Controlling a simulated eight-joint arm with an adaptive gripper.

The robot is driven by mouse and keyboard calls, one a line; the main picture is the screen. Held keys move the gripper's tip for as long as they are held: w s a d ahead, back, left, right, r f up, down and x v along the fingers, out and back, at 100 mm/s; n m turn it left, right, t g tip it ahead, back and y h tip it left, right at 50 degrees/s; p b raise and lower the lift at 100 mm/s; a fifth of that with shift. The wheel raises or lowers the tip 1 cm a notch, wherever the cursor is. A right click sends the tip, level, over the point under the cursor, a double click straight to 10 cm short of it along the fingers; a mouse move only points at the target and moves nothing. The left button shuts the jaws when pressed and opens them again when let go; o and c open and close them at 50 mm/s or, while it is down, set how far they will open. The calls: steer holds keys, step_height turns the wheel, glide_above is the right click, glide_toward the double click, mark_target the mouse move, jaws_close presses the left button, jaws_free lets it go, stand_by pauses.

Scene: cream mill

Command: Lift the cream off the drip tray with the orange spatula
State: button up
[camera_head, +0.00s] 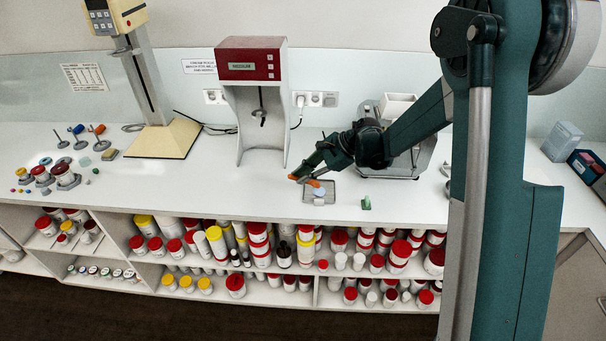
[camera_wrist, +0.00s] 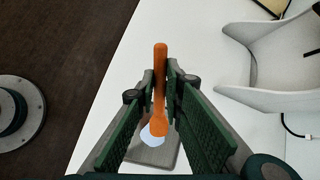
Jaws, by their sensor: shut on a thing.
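My gripper (camera_head: 303,178) is over the drip tray, low above the worktop. In the wrist view its two green fingers (camera_wrist: 166,75) are shut on the orange spatula (camera_wrist: 160,90), which also shows in the head view (camera_head: 314,183). The grey drip tray (camera_wrist: 152,157) lies under the spatula, and it also shows in the head view (camera_head: 329,200). A pale bluish-white patch of cream (camera_wrist: 148,136) is on the tray, partly hidden by the spatula. I cannot tell whether the spatula touches the cream.
A red-topped white machine (camera_head: 252,65) stands left of the tray. A grey metal machine (camera_head: 413,160) is behind my arm. A small green block (camera_head: 366,203) lies right of the tray. The worktop's front edge is close, with shelves of jars below.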

steer(key=shift+f, duration=0.85)
steer(key=shift+f+b, duration=0.75)
steer(key=shift+b, duration=0.35)
stand_by(2.9)
steer(key=shift+r, duration=0.1)
stand_by(0.5)
steer(key=shift+r+p, duration=0.8)
steer(key=shift+r, duration=2.1)
